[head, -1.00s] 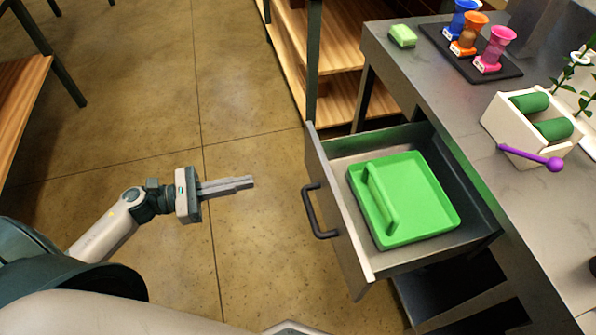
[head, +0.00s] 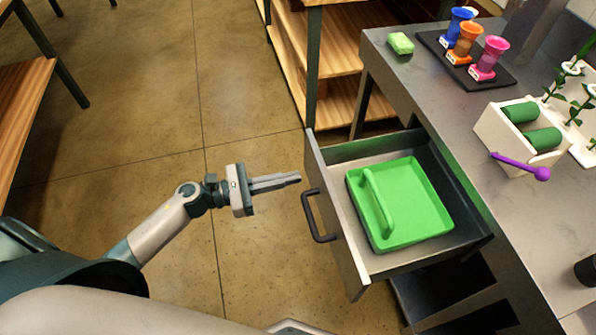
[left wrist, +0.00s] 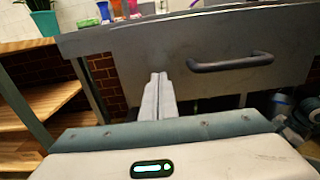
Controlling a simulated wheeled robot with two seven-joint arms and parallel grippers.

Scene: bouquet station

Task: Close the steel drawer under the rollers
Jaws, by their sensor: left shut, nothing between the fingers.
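The steel drawer (head: 335,225) is pulled out from under the grey counter, below the white block with the green rollers (head: 532,125). A green tray with a handle (head: 413,205) lies in it. The drawer's dark bar handle (head: 313,218) is on its front; it also shows in the left wrist view (left wrist: 230,63). My left gripper (head: 299,177) is shut and empty, its fingertips just short of the drawer front, near the handle's upper end. In the left wrist view the fingers (left wrist: 158,76) point at the front panel (left wrist: 150,45), left of the handle.
Wooden shelves (head: 335,50) stand behind the drawer. The floor left of the drawer is clear.

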